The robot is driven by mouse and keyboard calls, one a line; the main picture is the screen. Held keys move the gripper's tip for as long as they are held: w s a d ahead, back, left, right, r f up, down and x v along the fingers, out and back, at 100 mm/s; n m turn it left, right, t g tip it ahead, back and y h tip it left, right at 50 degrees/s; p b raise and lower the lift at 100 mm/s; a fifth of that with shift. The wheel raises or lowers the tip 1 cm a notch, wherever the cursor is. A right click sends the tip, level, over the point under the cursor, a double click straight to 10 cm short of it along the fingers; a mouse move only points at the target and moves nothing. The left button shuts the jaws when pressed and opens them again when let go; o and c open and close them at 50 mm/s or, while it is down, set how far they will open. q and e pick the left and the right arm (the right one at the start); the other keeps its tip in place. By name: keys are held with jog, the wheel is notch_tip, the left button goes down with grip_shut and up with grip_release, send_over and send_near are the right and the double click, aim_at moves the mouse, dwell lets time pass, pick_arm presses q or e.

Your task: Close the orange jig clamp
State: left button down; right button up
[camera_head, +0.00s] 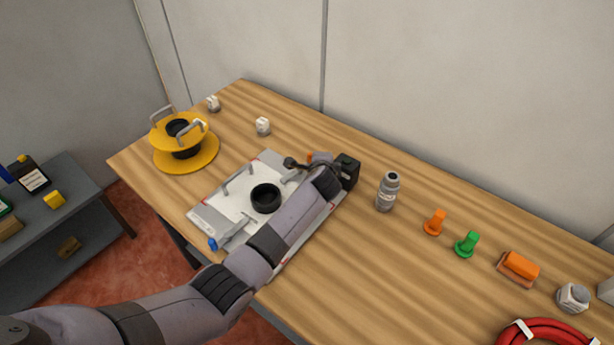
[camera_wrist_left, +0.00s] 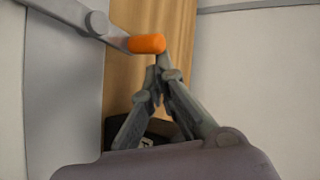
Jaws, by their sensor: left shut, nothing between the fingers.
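The white jig plate (camera_head: 212,213) lies on the table with a black ring (camera_head: 265,198) standing on it. The orange clamp tip (camera_wrist_left: 147,43) sits at the end of a grey lever (camera_wrist_left: 75,14) in the left wrist view. In the head view only a bit of orange (camera_head: 310,157) shows at the plate's far right, mostly behind my arm. My left gripper (camera_wrist_left: 162,62) is shut and empty, its fingertips right at the orange tip; I cannot tell whether they touch. A blue-tipped clamp (camera_head: 212,244) is at the plate's near left. My right gripper is not in view.
A dark block (camera_head: 348,170) stands beside the plate's right end. A grey bottle (camera_head: 388,192), an orange peg (camera_head: 435,222) and a green peg (camera_head: 467,244) stand to the right. A yellow spool (camera_head: 186,152) is at the left. Wood between them is clear.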

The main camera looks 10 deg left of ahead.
pick_arm(q)
jog(key=v, duration=1.2)
dwell(0.3)
